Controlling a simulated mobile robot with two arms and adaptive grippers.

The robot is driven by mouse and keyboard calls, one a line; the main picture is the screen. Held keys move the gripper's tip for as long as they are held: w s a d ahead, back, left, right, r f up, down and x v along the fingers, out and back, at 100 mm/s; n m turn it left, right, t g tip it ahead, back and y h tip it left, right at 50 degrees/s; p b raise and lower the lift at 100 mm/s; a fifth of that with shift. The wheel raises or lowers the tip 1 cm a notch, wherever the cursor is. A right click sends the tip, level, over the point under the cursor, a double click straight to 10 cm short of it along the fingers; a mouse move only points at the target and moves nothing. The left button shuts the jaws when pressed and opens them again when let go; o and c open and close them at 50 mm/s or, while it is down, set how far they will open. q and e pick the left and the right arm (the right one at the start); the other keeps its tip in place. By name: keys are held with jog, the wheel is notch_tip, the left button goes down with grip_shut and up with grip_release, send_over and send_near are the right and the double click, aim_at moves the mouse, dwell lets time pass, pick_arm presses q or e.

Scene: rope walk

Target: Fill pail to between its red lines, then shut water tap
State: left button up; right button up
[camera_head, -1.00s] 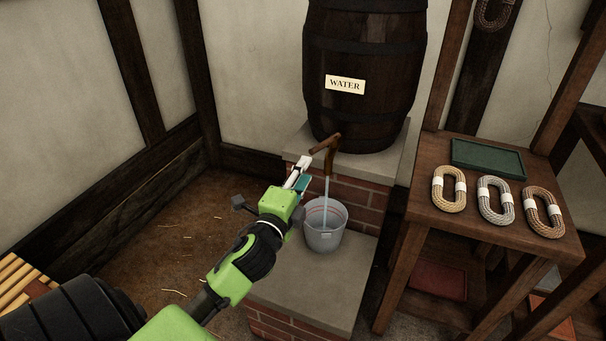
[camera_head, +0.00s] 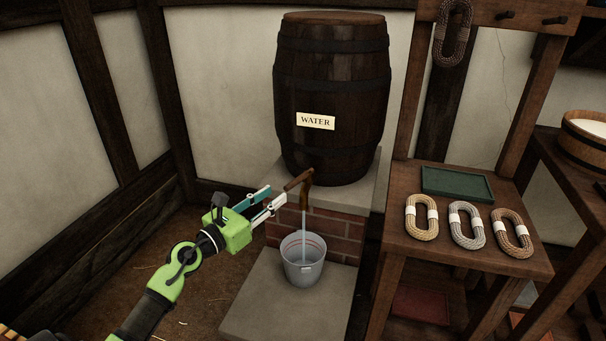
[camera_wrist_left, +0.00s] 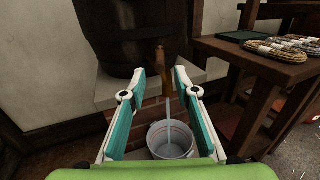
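The wooden water tap (camera_head: 303,182) sticks out low on the barrel (camera_head: 332,85) labelled WATER. A thin stream of water (camera_head: 304,222) runs from it into the grey pail (camera_head: 304,272), which stands upright below. Red lines show on the pail's inner wall; the water level is too small to read surely. My left gripper (camera_head: 277,196) is open and empty, just left of the tap, its fingers pointing towards it. In the left wrist view the tap (camera_wrist_left: 161,62) and stream show between and beyond the open fingers (camera_wrist_left: 160,85). My right gripper is out of view.
The pail stands on a low stone slab (camera_head: 270,310) before the brick plinth (camera_head: 340,240). On the right a wooden table (camera_head: 400,235) carries a green tray (camera_head: 457,184) and three rope coils (camera_head: 466,225). A wooden tub (camera_head: 585,140) stands farther right.

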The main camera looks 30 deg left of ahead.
pick_arm(q)
jog(key=shift+w, duration=0.6)
send_near(305, 173)
jog(key=w, duration=0.3)
jog(key=shift+w+f, duration=0.2)
jog(key=shift+w, duration=0.15)
jog(key=w, duration=0.3)
jog(key=w+b, duration=0.1)
jog(key=shift+w+d, duration=0.25)
jog(key=shift+d, duration=0.1)
jog(key=shift+w+d, duration=0.1)
jog(key=shift+w, duration=0.55)
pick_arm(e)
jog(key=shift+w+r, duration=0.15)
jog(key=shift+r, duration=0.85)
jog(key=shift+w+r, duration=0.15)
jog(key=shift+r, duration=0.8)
pick_arm(q)
grip_shut()
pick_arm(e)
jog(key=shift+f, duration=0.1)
